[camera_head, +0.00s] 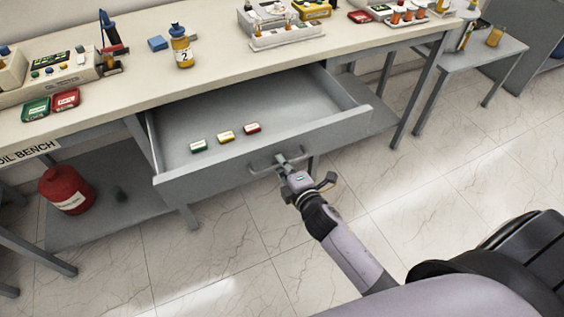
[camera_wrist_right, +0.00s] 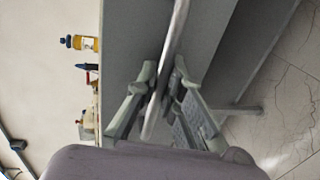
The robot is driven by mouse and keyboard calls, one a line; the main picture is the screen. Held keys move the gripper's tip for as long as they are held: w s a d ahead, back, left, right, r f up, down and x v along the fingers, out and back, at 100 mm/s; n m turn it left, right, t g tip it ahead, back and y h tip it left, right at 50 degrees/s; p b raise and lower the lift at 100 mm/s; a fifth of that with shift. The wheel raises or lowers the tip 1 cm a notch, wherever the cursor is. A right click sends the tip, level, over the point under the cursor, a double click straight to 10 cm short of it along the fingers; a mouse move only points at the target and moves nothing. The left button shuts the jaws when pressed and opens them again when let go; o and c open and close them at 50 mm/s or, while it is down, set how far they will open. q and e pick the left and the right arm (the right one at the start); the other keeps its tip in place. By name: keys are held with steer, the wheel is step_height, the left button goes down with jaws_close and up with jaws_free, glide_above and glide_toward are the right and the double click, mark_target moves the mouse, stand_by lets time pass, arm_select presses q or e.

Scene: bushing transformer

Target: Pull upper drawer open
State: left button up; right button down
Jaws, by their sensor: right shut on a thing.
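The grey upper drawer (camera_head: 262,156) under the bench top stands pulled well out in the head view. Inside it lie a green (camera_head: 199,146), a yellow (camera_head: 226,137) and a red (camera_head: 252,128) small block. My right gripper (camera_head: 289,162) is at the bar handle (camera_head: 263,170) on the drawer's front. In the right wrist view the gripper (camera_wrist_right: 162,90) has its fingers on both sides of the pale handle bar (camera_wrist_right: 176,40), shut on it. My left gripper is not in view.
The bench top (camera_head: 130,62) holds a yellow bottle (camera_head: 181,46), red and green trays, and devices. A red canister (camera_head: 65,190) stands on the lower shelf (camera_head: 110,222). A side table (camera_head: 497,48) is at the right. The tiled floor before the drawer is clear.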

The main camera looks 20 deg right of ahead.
steer(key=c, duration=2)
jaws_free()
steer(key=shift+o, duration=0.2)
steer(key=v, duration=1.2)
steer(key=shift+f, duration=0.1)
steer(key=s+f+m+g, duration=0.3)
steer(key=s+f, duration=0.1)
steer(key=f, duration=0.6)
steer(key=s+f+m+g, duration=0.2)
steer(key=s+f+m, duration=0.15)
steer(key=f, duration=0.75)
steer(key=s+f+m+g, duration=0.2)
steer(key=s+f+g, duration=0.15)
steer(key=f, duration=0.65)
steer(key=s+d+f+m+g, duration=0.1)
steer(key=s+f+m+g, duration=0.2)
steer(key=s+f, duration=0.4)
steer(key=s+d+f+m+g, duration=0.1)
steer(key=s+f+m+g, duration=0.2)
steer(key=s+f, duration=0.4)
steer(key=s+m, duration=0.1)
steer(key=s, duration=0.7)
steer(key=shift+s+f+h, duration=0.3)
steer(key=shift+f, duration=0.05)
